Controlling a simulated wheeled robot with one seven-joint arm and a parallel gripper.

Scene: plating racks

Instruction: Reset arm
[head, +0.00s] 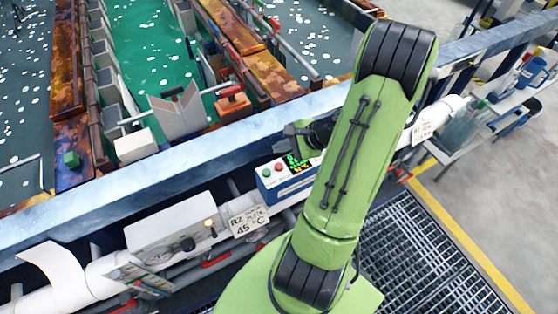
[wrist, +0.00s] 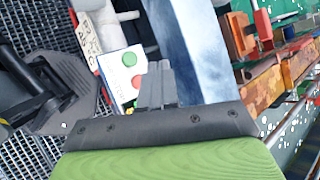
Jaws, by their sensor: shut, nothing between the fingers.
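My green arm reaches up from the bottom of the head view and bends over at the top. My gripper (head: 294,133) is dark grey and partly hidden behind the arm, just above the control box (head: 283,189). In the wrist view my gripper (wrist: 158,68) has its fingers together with nothing between them. The control box also shows in the wrist view (wrist: 117,66), beside the fingers, with a green and a red button. I cannot tell whether the fingertips touch it.
A white pipe with a "45 °C" sign (head: 248,220) runs along the near side. A grating (head: 430,245) lies at lower right. A bench with bottles (head: 490,125) stands at right.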

